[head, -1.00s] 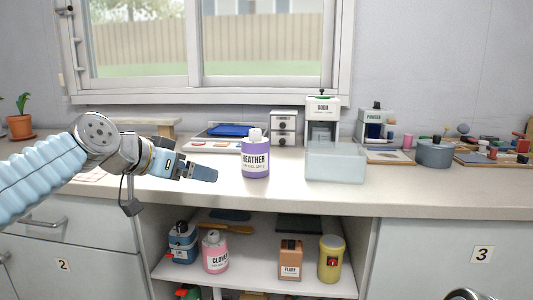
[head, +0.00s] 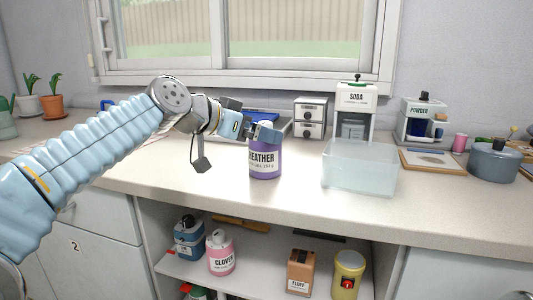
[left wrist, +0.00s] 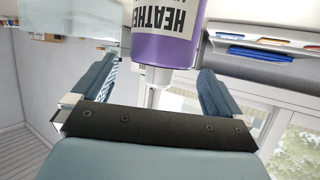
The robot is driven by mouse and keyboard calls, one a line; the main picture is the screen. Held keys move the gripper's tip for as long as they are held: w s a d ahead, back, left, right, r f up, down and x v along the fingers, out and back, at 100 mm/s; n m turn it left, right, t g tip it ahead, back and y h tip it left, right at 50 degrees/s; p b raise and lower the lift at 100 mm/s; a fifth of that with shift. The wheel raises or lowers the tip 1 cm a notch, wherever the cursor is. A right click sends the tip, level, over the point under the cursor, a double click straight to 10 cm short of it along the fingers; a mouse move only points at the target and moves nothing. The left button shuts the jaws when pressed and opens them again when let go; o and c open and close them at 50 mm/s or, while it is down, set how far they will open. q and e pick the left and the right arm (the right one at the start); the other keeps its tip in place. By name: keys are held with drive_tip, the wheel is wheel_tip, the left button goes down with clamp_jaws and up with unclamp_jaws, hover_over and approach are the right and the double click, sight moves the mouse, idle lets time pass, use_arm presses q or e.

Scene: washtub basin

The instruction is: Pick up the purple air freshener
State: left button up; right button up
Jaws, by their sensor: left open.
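The purple air freshener (head: 265,162), labelled HEATHER, stands upright on the counter below the window. My left gripper (head: 265,132) is open at its top and hides its white cap in the head view. In the left wrist view the picture is upside down; the purple bottle (left wrist: 165,45) and its white cap show between the spread fingers of the gripper (left wrist: 158,68). A gap shows on each side, and I see no finger contact. My right gripper is not in view.
A translucent tub (head: 360,168) stands to the right of the bottle, with a SODA dispenser (head: 356,110) behind it. The shelf below holds a pink CLOVER bottle (head: 221,253) and several other containers. The counter front near the bottle is clear.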

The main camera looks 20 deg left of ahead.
use_arm(q)
drive_tip(key=x, duration=0.5)
drive_tip(key=shift+w+f+p, duration=0.2)
drive_tip(key=shift+f+p, duration=0.1)
drive_tip(key=shift+f, duration=0.2)
drive_tip(key=shift+r, duration=0.1)
drive_tip(key=c, duration=1.2)
